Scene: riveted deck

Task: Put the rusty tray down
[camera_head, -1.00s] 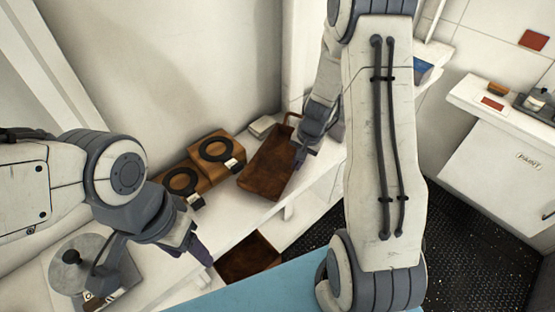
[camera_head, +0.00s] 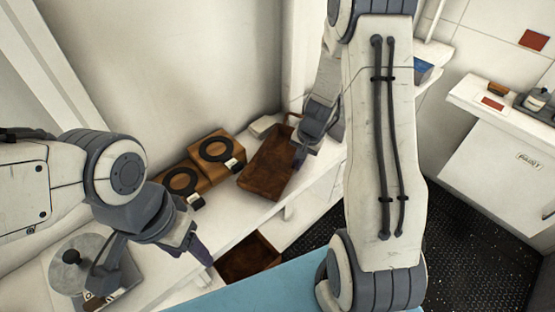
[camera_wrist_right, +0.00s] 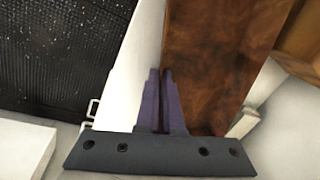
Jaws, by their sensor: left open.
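The rusty tray (camera_head: 267,165) is a brown, open rectangular tray with a raised handle at its far end. In the head view it is level with the white shelf top, right of two wooden blocks; I cannot tell whether its base fully touches. My right gripper (camera_head: 297,163) is at the tray's right side. In the right wrist view its purple fingers (camera_wrist_right: 163,100) are close together on the edge of the rusty tray (camera_wrist_right: 215,60), shut on its wall. My left gripper (camera_head: 205,255) is open and empty, in front of the shelf's edge.
Two wooden blocks with black rings (camera_head: 182,182) (camera_head: 217,150) stand left of the tray. A small pale box (camera_head: 262,126) lies behind it. A brown open bin (camera_head: 250,258) is below the shelf.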

